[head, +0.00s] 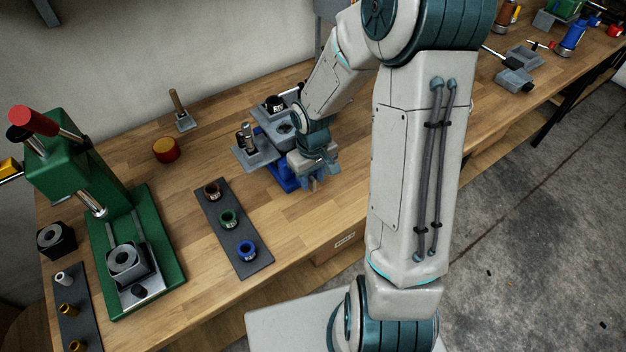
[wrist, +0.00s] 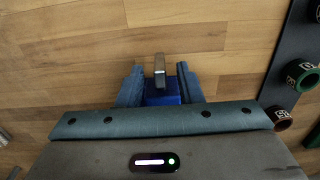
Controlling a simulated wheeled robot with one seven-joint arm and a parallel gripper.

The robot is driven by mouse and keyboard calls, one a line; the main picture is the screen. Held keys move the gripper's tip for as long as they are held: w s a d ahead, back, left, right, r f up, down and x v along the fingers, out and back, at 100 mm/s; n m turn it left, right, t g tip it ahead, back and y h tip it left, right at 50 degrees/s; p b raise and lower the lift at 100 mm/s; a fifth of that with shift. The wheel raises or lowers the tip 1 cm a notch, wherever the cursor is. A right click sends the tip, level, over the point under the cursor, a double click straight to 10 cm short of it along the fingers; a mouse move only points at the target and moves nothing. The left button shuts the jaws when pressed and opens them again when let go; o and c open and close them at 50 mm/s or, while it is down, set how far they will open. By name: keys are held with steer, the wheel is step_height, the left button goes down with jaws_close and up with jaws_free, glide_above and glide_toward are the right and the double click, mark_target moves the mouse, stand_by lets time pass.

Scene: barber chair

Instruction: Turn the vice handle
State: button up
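The vice (head: 279,176) stands on the wooden bench in the head view, with a blue base and grey upper parts; my arm and gripper cover part of it. My gripper (head: 316,178) is low at the vice's front right side. In the wrist view, my gripper (wrist: 160,78) is open, with one teal finger on each side of a grey metal bar that looks like the vice handle (wrist: 160,66). Gaps show between the bar and both fingers. The blue part of the vice (wrist: 162,97) shows just behind the bar. The handle is hard to make out in the head view.
A dark strip (head: 214,217) with several coloured rings lies left of the vice. Bare bench (head: 300,225) lies in front of the vice.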

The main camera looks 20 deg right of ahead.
steer(key=shift+f, duration=0.95)
jaws_close()
